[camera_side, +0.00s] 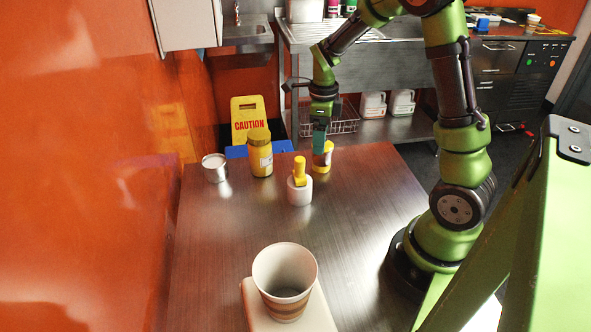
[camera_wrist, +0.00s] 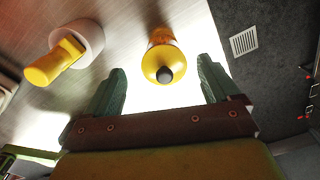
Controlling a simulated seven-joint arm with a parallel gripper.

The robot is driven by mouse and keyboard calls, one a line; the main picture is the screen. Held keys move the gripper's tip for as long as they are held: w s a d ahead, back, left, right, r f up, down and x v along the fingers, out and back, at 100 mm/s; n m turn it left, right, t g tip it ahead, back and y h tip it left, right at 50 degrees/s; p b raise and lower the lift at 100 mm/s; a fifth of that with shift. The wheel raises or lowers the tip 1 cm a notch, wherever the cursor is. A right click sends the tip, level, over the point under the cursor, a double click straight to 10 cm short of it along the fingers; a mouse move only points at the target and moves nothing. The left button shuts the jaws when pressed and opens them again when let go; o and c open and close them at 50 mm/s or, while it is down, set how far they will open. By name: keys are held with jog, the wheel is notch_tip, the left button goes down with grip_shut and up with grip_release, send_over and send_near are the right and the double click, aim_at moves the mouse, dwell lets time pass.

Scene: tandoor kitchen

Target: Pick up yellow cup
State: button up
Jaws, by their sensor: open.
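A yellow cup-like container with a white label (camera_side: 327,160) stands on the table near its far edge, partly hidden behind my gripper (camera_side: 319,143). In the wrist view, a round yellow top with a dark knob (camera_wrist: 160,62) shows beyond and between the fingertips of my gripper (camera_wrist: 162,75); it appears to be the same container. My gripper points down, open and empty, with the fingers on either side of the yellow top in that view. Whether they touch it or reach down around it is unclear.
A white cup holding a yellow object (camera_side: 299,190) stands close by, also in the wrist view (camera_wrist: 88,42). A yellow jar (camera_side: 260,157) and a metal tin (camera_side: 215,168) stand to the left. A large striped cup (camera_side: 285,280) sits in front on a pale block. The middle table (camera_side: 230,225) is clear.

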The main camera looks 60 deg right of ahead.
aim_at(322, 158)
jog(key=f, duration=0.5)
jog(key=shift+s+d+f, duration=0.2)
jog(key=shift+d+f, duration=0.15)
jog(key=c, duration=1.2)
